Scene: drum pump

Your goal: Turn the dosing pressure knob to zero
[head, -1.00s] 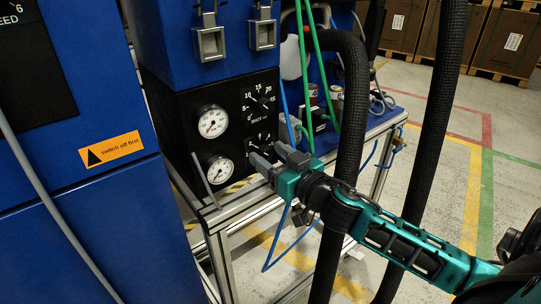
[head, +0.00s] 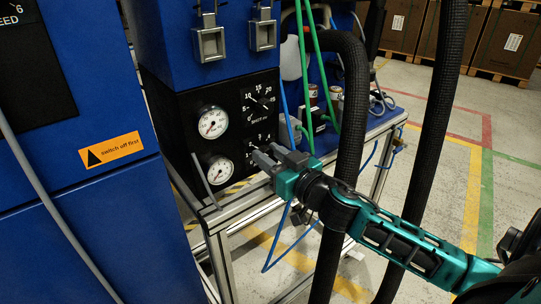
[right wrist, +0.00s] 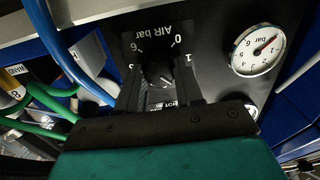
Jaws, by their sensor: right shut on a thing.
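The black control panel (head: 180,115) carries a lower dial marked "AIR bar" and an upper dial (head: 262,102) marked "SHOT ml". In the right wrist view the AIR bar dial (right wrist: 155,42) appears upside down, with a dark knob (right wrist: 158,75) at its centre. My right gripper (head: 263,149) is at the lower dial, shut on this knob, with one finger on each side. The fingers (right wrist: 162,90) also show in the right wrist view. They hide part of the scale, and I cannot read the knob's setting surely. My left gripper is not in view.
Two round gauges, an upper one (head: 213,122) and a lower one (head: 220,169), sit left of the dials. Thick black hoses (head: 352,120) hang close to my right arm. Green hoses (head: 322,70) run down behind the panel. Open floor (head: 440,160) lies at right.

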